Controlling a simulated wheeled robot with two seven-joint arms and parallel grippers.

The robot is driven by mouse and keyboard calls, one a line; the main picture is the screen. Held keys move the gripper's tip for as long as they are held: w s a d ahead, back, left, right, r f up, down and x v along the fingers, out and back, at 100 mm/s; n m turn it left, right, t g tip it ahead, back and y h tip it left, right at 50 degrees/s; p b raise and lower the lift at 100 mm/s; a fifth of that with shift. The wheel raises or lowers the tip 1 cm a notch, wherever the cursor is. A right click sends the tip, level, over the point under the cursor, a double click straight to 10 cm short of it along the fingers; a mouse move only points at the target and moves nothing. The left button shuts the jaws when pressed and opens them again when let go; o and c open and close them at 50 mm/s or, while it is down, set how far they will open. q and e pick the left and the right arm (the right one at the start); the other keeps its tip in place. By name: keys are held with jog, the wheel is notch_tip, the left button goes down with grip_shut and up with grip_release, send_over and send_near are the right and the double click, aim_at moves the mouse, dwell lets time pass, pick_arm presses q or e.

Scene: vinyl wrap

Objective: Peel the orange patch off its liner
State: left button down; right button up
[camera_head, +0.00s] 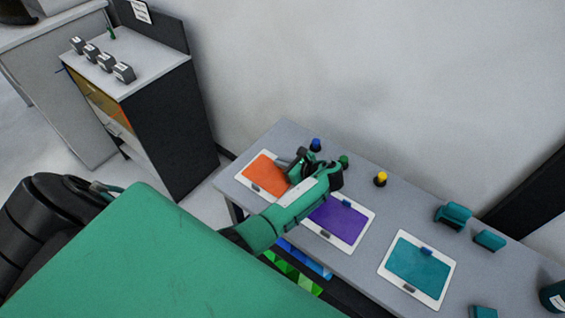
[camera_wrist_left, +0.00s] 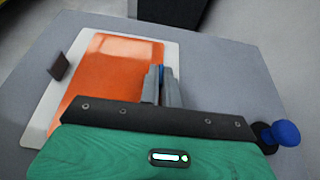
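The orange patch (camera_head: 265,174) lies flat on its white liner at the left end of the table; the patch also shows in the left wrist view (camera_wrist_left: 115,65). A dark tab (camera_wrist_left: 60,66) sits at the liner's left edge in that view. My left gripper (camera_head: 301,160) is over the patch's right side. In the left wrist view its fingers (camera_wrist_left: 161,84) are close together with a blue tab (camera_wrist_left: 161,72) between them, at the patch's right edge. The tab's lower part is hidden by the fingers. My right gripper is in neither view.
A purple patch (camera_head: 337,219) and a teal patch (camera_head: 418,267) lie on white liners to the right. Blue (camera_head: 315,144), green (camera_head: 344,161) and yellow (camera_head: 380,178) knobs stand along the back. Teal blocks (camera_head: 453,214) are further right. A dark cabinet (camera_head: 170,130) stands left of the table.

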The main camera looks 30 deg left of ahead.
pick_arm(q)
jog(key=c, duration=1.5)
grip_release()
jog(key=shift+c, duration=0.2)
jog(key=shift+d, duration=0.1)
jog(key=b+v, duration=0.3)
jog(key=v, duration=1)
jog(key=shift+b, duration=0.4)
jog(key=shift+d+r, duration=0.25)
jog(key=shift+d, duration=0.05)
jog(key=shift+d, duration=0.1)
